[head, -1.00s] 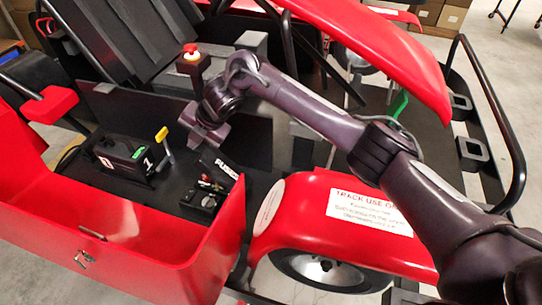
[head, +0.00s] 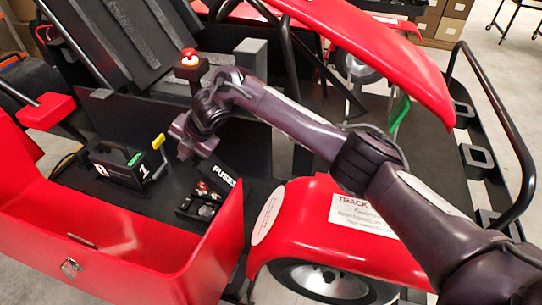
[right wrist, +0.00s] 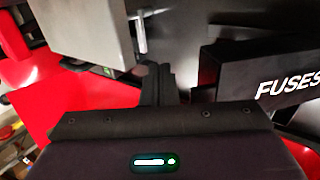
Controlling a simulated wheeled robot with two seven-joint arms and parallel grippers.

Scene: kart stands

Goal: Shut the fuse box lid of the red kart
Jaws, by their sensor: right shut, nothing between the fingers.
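The fuse box (head: 198,207) of the red kart sits on the black deck behind the red side panel, with small red and light parts showing inside. Its black lid (head: 224,174), marked FUSES, stands raised at the back of the box. In the right wrist view the lid (right wrist: 262,76) is at the right, apart from the fingers. My right gripper (head: 186,150) is shut and empty, above the deck just left of and beyond the lid; its fingers also show in the right wrist view (right wrist: 158,84). My left gripper is not in view.
A black battery box (head: 120,165) with a yellow-handled lever (head: 158,142) stands left of the gripper. A red button (head: 189,55) on a post is behind. The red side panel (head: 150,255) and red fender (head: 325,225) border the deck in front and at right.

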